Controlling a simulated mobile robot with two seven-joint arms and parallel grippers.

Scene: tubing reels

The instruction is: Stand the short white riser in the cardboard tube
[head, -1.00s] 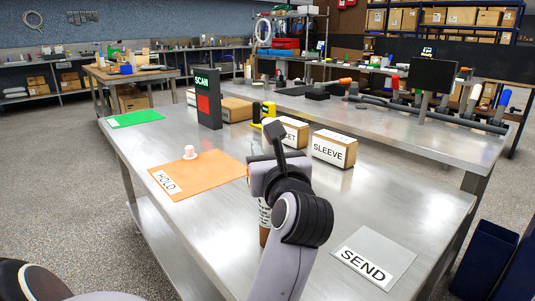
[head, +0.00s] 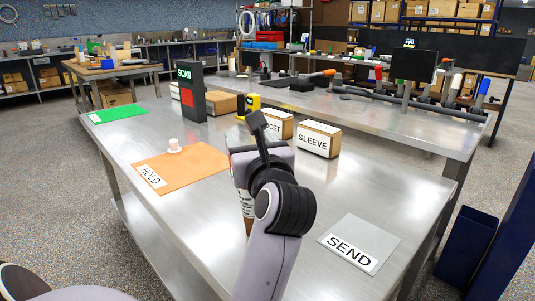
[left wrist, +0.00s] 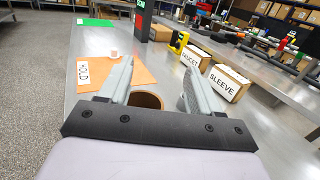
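The cardboard tube (head: 247,207) stands on the table behind my left arm, mostly hidden, with a white printed label. Its open brown rim (left wrist: 149,100) shows in the left wrist view, below and between the fingers. My left gripper (head: 258,133) is over the tube area, fingers wide apart and empty (left wrist: 157,72). My right gripper is out of view.
SLEEVE (head: 318,140) and FAUCET (head: 278,124) boxes stand behind the arm. A dark SCAN post (head: 191,92) is farther back, near a green mat (head: 118,113). A grey SEND mat (head: 359,243) lies at the right front.

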